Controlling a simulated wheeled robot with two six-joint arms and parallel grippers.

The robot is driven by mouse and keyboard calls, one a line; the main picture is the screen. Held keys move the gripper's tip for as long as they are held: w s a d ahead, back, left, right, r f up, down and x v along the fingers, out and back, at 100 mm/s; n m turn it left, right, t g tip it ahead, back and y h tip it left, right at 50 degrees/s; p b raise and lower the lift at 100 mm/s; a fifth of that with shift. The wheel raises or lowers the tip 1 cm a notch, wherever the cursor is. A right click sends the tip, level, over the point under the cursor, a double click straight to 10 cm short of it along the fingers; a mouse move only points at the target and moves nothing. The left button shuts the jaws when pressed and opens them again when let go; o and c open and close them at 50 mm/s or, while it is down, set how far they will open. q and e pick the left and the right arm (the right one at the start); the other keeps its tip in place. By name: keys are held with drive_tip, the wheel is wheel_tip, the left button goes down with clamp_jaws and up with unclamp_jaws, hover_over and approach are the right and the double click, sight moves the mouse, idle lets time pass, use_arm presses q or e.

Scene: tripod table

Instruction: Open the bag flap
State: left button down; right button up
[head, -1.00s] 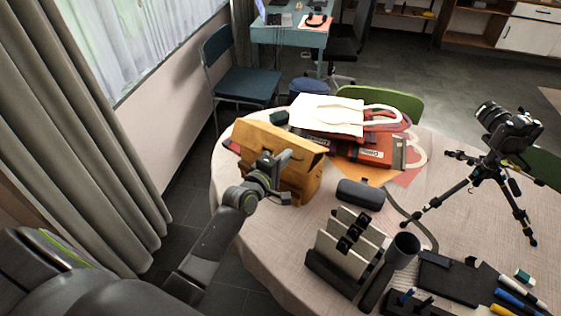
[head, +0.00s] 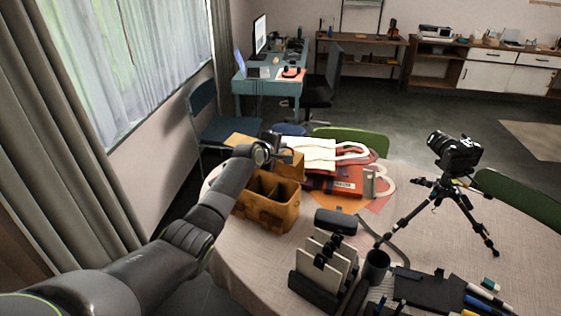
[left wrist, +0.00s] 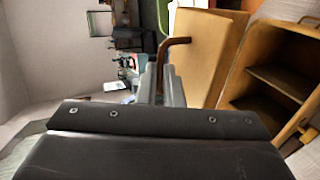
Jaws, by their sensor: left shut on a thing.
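The mustard-yellow bag (head: 262,214) stands on the near left part of the round table. Its top is uncovered, and divided compartments show inside. The bag flap (head: 292,164) is raised at the far side of the bag, partly hidden behind my left gripper (head: 272,145). In the left wrist view the flap (left wrist: 208,60) is a broad tan panel with a brown handle (left wrist: 175,42). My left gripper (left wrist: 168,82) is shut at this handle. The open bag (left wrist: 275,78) shows on the right there. My right gripper is in neither view.
White and red tote bags (head: 330,183) lie just behind the bag. A dark case (head: 336,221), a card holder (head: 322,268) and a camera on a tripod (head: 455,155) stand to the right. The table's left edge is close to the bag.

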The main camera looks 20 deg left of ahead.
use_arm(q)
drive_tip(key=shift+w+d+r+g, duration=0.15)
drive_tip(key=shift+w+g, duration=0.2)
drive_tip(key=shift+w, duration=0.25)
drive_tip(key=shift+w+r+g, duration=0.15)
drive_tip(key=shift+w+g, duration=0.2)
drive_tip(key=shift+w, duration=0.25)
drive_tip(key=shift+w+d+r+g+b, duration=0.1)
drive_tip(key=shift+w+r+g+b, duration=0.05)
drive_tip(key=shift+w+g+b, duration=0.2)
drive_tip(key=shift+w+g, duration=0.25)
drive_tip(key=shift+w, duration=0.35)
drive_tip(key=shift+w+d+r+b, duration=0.1)
drive_tip(key=shift+w+b, duration=0.2)
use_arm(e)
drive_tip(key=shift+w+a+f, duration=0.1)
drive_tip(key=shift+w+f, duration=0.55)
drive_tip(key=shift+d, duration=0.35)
